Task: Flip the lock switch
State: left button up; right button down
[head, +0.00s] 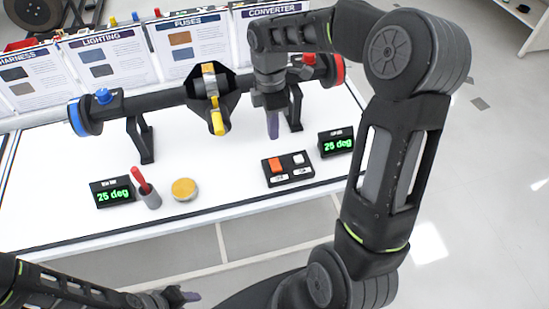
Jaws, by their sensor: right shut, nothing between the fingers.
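A black switch box (299,178) lies on the white table, with an orange rocker switch (275,164) on its left and a white rocker switch (298,158) on its right. Small labels sit below them, too small to read. My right gripper (273,132) points down, shut and empty, behind the box in the picture and apart from it. My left gripper (188,297) is low at the bottom edge, in front of the table; its fingers are too small to judge.
A black axle rig with a blue end (78,119), a red end (339,69) and a yellow lever (217,122) spans the table.

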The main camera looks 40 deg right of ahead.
aim_at(275, 167)
jog(key=f, duration=0.3)
jog(key=s+f+p, duration=0.1)
jog(key=f, duration=0.7)
jog(key=shift+s+a+f, duration=0.15)
jog(key=shift+s+a, duration=0.1)
